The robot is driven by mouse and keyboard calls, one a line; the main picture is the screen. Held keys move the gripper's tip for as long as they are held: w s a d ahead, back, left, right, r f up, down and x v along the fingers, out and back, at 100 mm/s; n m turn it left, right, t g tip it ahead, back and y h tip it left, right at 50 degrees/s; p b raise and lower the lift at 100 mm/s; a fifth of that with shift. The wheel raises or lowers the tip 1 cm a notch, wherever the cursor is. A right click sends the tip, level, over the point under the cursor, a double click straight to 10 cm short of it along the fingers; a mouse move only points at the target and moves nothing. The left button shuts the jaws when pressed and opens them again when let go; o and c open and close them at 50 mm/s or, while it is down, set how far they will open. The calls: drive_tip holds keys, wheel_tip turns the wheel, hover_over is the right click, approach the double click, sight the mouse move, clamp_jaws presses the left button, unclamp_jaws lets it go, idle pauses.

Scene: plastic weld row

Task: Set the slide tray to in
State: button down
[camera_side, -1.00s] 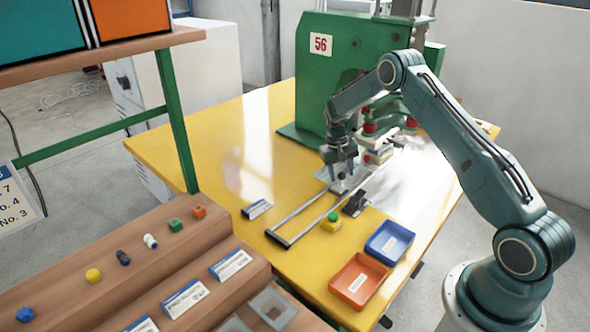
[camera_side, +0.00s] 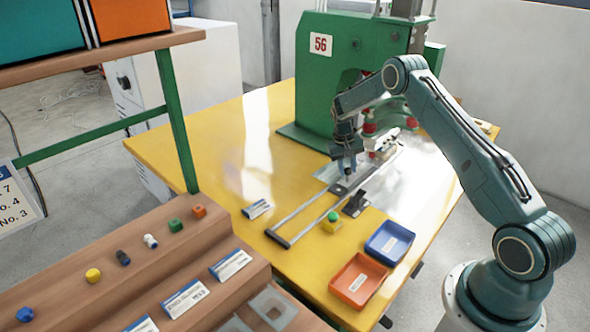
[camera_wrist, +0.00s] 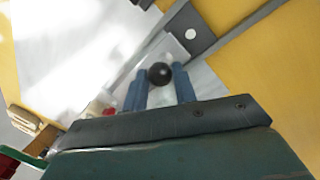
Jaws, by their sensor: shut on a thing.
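The slide tray (camera_side: 338,188) is a flat grey plate between two rails (camera_side: 308,207) that run from a dark front bar toward the green press. It sits near the press end of the rails. It also shows in the wrist view (camera_wrist: 203,38). A round black knob (camera_wrist: 160,74) stands on the tray in the wrist view. My gripper (camera_side: 347,174) is over the tray in the side view. In the wrist view its blue fingers (camera_wrist: 158,88) are on either side of the knob and shut on it. In the side view the fingers hide the knob.
The green press (camera_side: 350,75) marked 56 stands behind the rails.

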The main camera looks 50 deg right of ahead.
drive_tip(key=shift+d, duration=0.45)
drive_tip(key=c, duration=1.1)
unclamp_jaws()
drive_tip(key=shift+w+a+r, duration=0.1)
drive_tip(key=shift+a+r, duration=0.1)
drive_tip(key=shift+r, duration=0.6)
drive_tip(key=r, duration=0.4)
drive_tip(key=a+r, duration=0.1)
drive_tip(key=r, duration=0.3)
drive_tip(key=w+r, duration=0.1)
drive_tip(key=r, duration=0.3)
drive_tip(key=shift+w+a, duration=0.1)
drive_tip(key=shift+a, duration=0.3)
